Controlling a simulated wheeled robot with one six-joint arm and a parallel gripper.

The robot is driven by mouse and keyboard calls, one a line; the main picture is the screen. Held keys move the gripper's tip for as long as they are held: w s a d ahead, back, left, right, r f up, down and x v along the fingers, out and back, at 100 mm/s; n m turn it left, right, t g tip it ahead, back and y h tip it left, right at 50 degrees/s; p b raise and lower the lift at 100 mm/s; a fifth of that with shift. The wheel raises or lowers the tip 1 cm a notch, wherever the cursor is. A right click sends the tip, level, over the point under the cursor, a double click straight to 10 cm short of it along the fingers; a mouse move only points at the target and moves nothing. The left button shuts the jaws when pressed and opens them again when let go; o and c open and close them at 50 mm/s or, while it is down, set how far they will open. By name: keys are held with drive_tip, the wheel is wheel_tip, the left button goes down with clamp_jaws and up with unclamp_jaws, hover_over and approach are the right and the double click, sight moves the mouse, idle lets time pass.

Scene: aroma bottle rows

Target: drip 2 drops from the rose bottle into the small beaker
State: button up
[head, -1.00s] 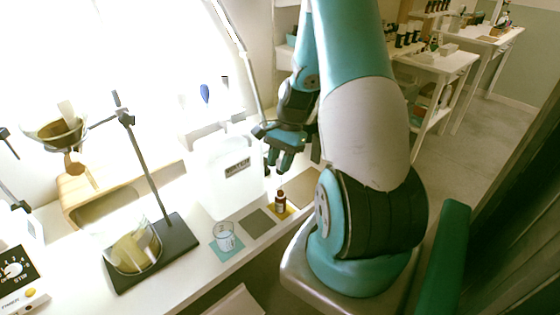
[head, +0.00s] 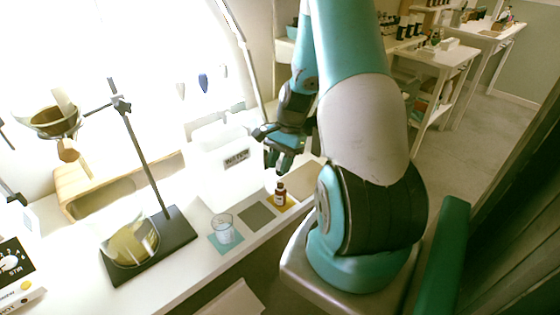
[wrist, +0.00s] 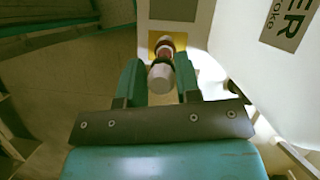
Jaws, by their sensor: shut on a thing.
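The rose bottle (head: 280,195), small and red-brown with a dark top, stands upright on a yellow mat (head: 292,204). It also shows in the wrist view (wrist: 166,50), beyond the fingers. My gripper (head: 279,167) is above it, fingers pointing down. In the wrist view my gripper (wrist: 159,80) is shut on the pale bulb of a dropper (wrist: 161,78), in line with the bottle. I cannot tell whether the dropper's lower end is inside the bottle. The small beaker (head: 223,230), clear glass, stands on a teal mat (head: 232,246) to the left.
A grey mat (head: 257,217) lies bare between beaker and bottle. A large white water jug (head: 212,178) stands behind them. The counter's front edge runs close to the mats.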

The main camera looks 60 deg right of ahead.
drive_tip(key=shift+f+b, duration=1.15)
drive_tip(key=shift+f, duration=1.05)
drive_tip(key=o, duration=0.3)
idle(0.8)
wheel_tip(320, 180, up, 9)
drive_tip(key=p, duration=0.8)
drive_tip(key=shift+f, duration=0.1)
